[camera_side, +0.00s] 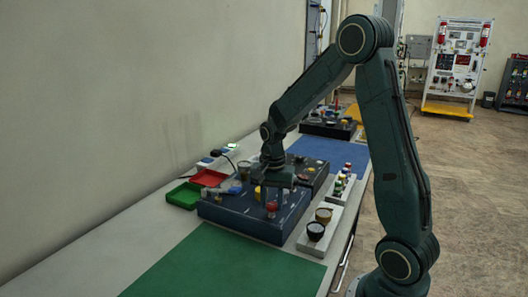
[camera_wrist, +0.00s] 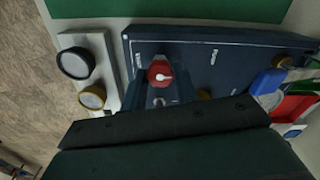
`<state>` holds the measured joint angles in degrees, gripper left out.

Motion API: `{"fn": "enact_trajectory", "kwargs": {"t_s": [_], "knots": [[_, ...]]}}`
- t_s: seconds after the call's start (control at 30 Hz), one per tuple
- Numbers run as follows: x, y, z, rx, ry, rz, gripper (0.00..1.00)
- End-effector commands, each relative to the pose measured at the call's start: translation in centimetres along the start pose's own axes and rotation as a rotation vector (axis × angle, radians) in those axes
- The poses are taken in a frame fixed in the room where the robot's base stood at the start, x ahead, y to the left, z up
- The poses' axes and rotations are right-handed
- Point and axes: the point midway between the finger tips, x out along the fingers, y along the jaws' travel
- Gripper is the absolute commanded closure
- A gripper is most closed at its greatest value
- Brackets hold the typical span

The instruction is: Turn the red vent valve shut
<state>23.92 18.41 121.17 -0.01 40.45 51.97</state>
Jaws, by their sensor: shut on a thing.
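The red vent valve (camera_wrist: 160,74) is a red knob with a white pointer mark on a dark blue panel (camera_wrist: 228,60) in the wrist view. The pointer lies roughly level, toward the right. The knob also shows in the side view (camera_side: 271,208), below my gripper (camera_side: 268,194). My gripper (camera_wrist: 160,77) is shut on the red knob, with a finger on either side of it. Its dark body fills the bottom of the wrist view and hides part of the panel.
Beside the panel stands a light block with a black-rimmed cup (camera_side: 315,231) and a brown-rimmed cup (camera_side: 323,215). A red tray (camera_side: 208,178) and a green tray (camera_side: 184,196) lie on the other side. A green mat (camera_side: 220,265) is bare in front.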

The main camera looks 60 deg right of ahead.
Motion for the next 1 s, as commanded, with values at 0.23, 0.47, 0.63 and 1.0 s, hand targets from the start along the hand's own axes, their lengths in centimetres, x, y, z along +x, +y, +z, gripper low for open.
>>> {"fn": "enact_trajectory", "kwargs": {"t_s": [0.23, 0.47, 0.63, 1.0], "knots": [[-0.1, -0.1, -0.1, 0.001, 0.002, -0.003, 0.49], [-0.1, 0.0, 0.0, 0.0, 0.001, -0.001, 0.48], [-0.2, 0.0, 0.0, 0.0, 0.001, -0.002, 0.48], [-3.7, -0.1, -0.1, 0.0, 0.004, -0.005, 0.48]]}}
